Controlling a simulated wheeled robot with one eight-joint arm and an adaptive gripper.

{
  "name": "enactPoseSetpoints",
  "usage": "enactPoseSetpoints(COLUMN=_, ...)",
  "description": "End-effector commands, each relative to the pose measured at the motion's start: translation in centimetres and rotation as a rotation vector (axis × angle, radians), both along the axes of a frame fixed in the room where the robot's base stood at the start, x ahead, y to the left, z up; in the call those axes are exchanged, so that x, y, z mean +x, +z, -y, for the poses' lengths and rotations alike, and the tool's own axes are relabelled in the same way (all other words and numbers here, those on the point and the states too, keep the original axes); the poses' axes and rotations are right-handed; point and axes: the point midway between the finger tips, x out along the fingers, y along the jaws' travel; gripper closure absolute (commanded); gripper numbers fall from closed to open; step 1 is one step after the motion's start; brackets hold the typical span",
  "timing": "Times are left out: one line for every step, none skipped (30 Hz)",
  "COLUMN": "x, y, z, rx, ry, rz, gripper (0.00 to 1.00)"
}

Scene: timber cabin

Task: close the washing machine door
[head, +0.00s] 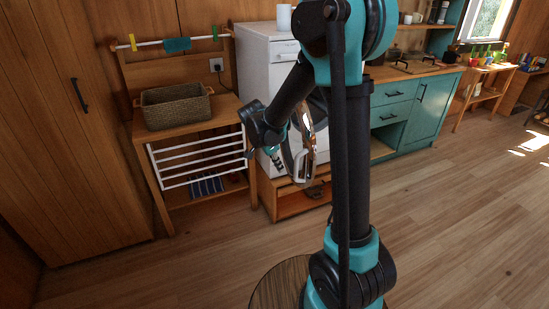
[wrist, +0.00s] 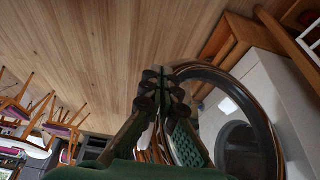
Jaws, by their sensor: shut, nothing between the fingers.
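The white washing machine (head: 257,50) stands between a wooden side table and the teal cabinets, partly hidden by my arm. It also shows at the right of the wrist view (wrist: 283,90). Its round door (head: 307,135) stands open, seen nearly edge-on, with a pale handle part at its lower edge. In the wrist view the door's dark ring (wrist: 237,80) curves just right of my fingers. My gripper (head: 277,163) is shut and empty, close to the left of the door. Its fingertips (wrist: 163,77) look near the ring; I cannot tell whether they touch.
A side table with a wicker basket (head: 175,107) and a white drying rack (head: 199,160) is left of the machine. A wooden plinth (head: 292,204) is beneath it. Wooden floor (head: 450,205) is clear at right. Chairs (wrist: 30,110) show at left in the wrist view.

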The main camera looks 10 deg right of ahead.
Motion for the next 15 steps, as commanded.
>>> enactPoseSetpoints(x=0.1, y=-0.9, z=0.4, rx=0.0, ry=-0.002, rz=0.001, gripper=1.0)
enactPoseSetpoints(x=0.3, y=-0.6, z=1.1, rx=0.0, ry=-0.005, rz=0.001, gripper=1.0)
enactPoseSetpoints(x=0.5, y=-0.5, z=1.6, rx=0.0, ry=-0.004, rz=0.001, gripper=1.0)
enactPoseSetpoints(x=0.7, y=-0.5, z=2.1, rx=0.0, ry=-0.004, rz=0.001, gripper=1.0)
enactPoseSetpoints(x=0.8, y=-0.5, z=2.4, rx=0.0, ry=-0.004, rz=0.001, gripper=1.0)
enactPoseSetpoints(x=0.9, y=-0.5, z=2.8, rx=0.0, ry=-0.003, rz=0.0, gripper=1.0)
enactPoseSetpoints(x=1.0, y=-0.5, z=3.1, rx=0.0, ry=-0.002, rz=0.0, gripper=1.0)
enactPoseSetpoints(x=1.1, y=-0.5, z=3.3, rx=0.0, ry=-0.002, rz=0.0, gripper=1.0)
enactPoseSetpoints(x=1.2, y=-0.5, z=3.5, rx=0.0, ry=-0.002, rz=0.0, gripper=1.0)
enactPoseSetpoints(x=1.2, y=-0.5, z=3.7, rx=0.0, ry=-0.002, rz=0.0, gripper=1.0)
enactPoseSetpoints(x=1.3, y=-0.5, z=3.8, rx=0.0, ry=-0.002, rz=0.001, gripper=1.0)
enactPoseSetpoints(x=1.3, y=-0.5, z=3.9, rx=0.0, ry=-0.001, rz=0.0, gripper=1.0)
enactPoseSetpoints(x=1.4, y=-0.5, z=3.9, rx=0.0, ry=0.0, rz=0.0, gripper=1.0)
enactPoseSetpoints(x=1.4, y=-0.5, z=4.0, rx=0.0, ry=0.0, rz=0.0, gripper=1.0)
enactPoseSetpoints(x=1.4, y=-0.5, z=4.0, rx=0.0, ry=0.0, rz=0.0, gripper=1.0)
